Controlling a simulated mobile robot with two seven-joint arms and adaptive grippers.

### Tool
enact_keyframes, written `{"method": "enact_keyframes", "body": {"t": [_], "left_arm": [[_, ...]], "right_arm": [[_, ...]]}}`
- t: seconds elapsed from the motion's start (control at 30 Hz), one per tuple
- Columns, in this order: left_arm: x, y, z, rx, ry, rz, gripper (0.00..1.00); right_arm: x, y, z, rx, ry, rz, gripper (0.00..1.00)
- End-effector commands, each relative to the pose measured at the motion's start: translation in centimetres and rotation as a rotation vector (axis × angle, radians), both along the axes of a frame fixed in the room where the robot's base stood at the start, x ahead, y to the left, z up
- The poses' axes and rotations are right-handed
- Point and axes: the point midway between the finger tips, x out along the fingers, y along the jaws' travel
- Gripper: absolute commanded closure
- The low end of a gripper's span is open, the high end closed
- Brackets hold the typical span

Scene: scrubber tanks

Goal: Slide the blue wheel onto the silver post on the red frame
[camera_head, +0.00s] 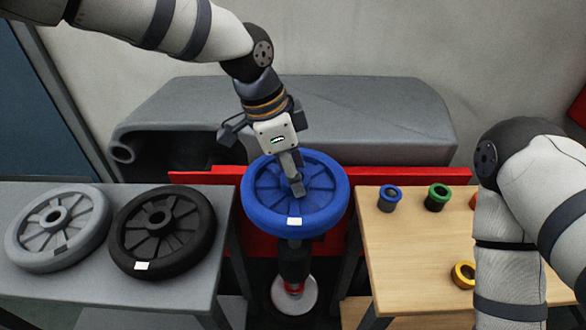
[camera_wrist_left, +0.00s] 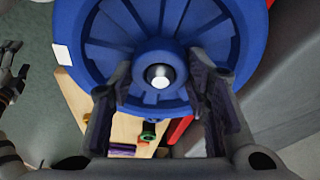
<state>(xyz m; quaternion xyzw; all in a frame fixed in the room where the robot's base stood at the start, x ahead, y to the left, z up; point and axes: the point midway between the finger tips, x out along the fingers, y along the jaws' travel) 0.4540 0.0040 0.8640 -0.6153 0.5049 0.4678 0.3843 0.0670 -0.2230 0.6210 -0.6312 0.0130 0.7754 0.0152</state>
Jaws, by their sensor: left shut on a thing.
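The blue wheel (camera_head: 262,205) lies roughly flat between the two tables, in front of the red frame (camera_head: 205,177). It also fills the top of the left wrist view (camera_wrist_left: 85,45). My left gripper (camera_head: 297,186) reaches down onto it from above, its two fingers (camera_wrist_left: 158,85) on either side of the hub, shut on the wheel. A round silver end, seemingly the silver post (camera_wrist_left: 160,76), shows inside the hub hole. How far the wheel sits along it is hidden. My right gripper's dark fingers (camera_wrist_left: 10,78) show partly at the left edge of the wrist view; their opening is unclear.
A grey wheel (camera_head: 30,245) and a black wheel (camera_head: 195,243) lie on the left grey table (camera_head: 80,298). A grey tank (camera_head: 350,110) lies behind.

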Motion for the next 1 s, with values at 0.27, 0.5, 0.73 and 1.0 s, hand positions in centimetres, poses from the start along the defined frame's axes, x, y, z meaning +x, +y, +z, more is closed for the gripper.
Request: {"method": "enact_keyframes", "body": {"t": [0.27,0.5,0.73,1.0], "left_arm": [[0.08,-0.06,0.09,-0.002,-0.005,0.0,1.0],[0.08,-0.08,-0.07,-0.002,-0.005,0.0,1.0],[0.09,-0.08,-0.2,-0.003,-0.005,0.0,1.0],[0.09,-0.07,-0.38,-0.002,-0.004,0.001,1.0]], "right_arm": [[0.09,0.0,0.08,0.0,-0.003,0.0,0.36],[0.13,-0.01,0.13,0.0,-0.005,0.0,0.36],[0.15,0.0,0.14,0.0,-0.006,0.0,0.36],[0.19,0.0,0.18,0.0,-0.007,0.0,0.36]]}}
